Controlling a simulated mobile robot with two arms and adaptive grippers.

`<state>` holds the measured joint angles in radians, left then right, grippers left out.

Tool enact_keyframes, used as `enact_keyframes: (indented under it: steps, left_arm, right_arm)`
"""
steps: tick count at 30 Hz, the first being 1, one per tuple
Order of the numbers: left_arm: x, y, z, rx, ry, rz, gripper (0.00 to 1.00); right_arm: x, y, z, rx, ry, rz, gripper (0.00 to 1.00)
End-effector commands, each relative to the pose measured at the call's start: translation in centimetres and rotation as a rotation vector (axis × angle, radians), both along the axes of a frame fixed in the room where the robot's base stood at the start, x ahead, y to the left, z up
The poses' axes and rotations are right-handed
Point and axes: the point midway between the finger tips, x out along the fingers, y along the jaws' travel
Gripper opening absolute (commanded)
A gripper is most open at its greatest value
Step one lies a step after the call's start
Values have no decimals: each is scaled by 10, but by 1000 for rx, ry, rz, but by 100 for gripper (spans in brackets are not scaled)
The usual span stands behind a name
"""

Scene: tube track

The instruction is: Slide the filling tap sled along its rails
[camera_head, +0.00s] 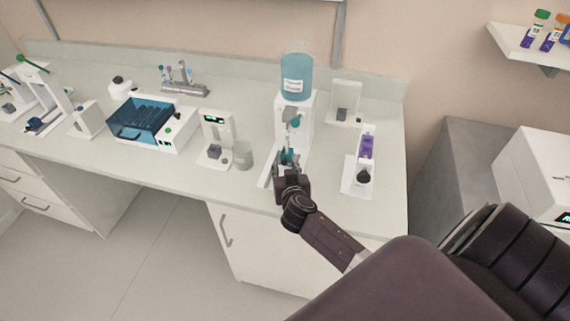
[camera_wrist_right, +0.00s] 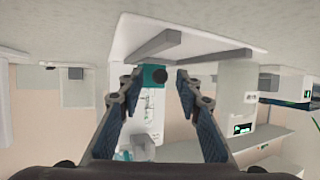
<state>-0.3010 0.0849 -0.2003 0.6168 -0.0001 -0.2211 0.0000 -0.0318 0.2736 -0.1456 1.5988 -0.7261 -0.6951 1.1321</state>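The filling station (camera_head: 296,122) is white, with a blue bottle (camera_head: 295,84) on top, and stands near the right part of the counter. At its foot a teal sled block (camera_head: 288,156) is partly hidden by my right gripper (camera_head: 287,168). Grey rails (camera_wrist_right: 207,64) run beside the block. My left gripper is out of view.
A purple-topped dispenser (camera_head: 366,145) on a white base stands right of the station. A glass beaker (camera_head: 243,155) and a small display unit (camera_head: 217,135) stand left, then a blue-lidded box (camera_head: 142,122). The counter's front strip is mostly clear.

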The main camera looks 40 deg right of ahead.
Motion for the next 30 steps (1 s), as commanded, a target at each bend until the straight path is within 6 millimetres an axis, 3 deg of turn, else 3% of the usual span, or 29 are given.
enact_keyframes:
  steps: [4,11,20,30]
  left_arm:
    - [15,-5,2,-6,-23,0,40]
    - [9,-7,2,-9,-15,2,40]
    - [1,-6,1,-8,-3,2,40]
    - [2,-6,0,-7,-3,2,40]
  right_arm:
    - [3,-2,-1,0,0,1,32]
    - [4,-2,-1,0,0,1,32]
    - [3,-2,-1,0,0,1,0]
    - [4,-1,-1,1,-1,1,0]
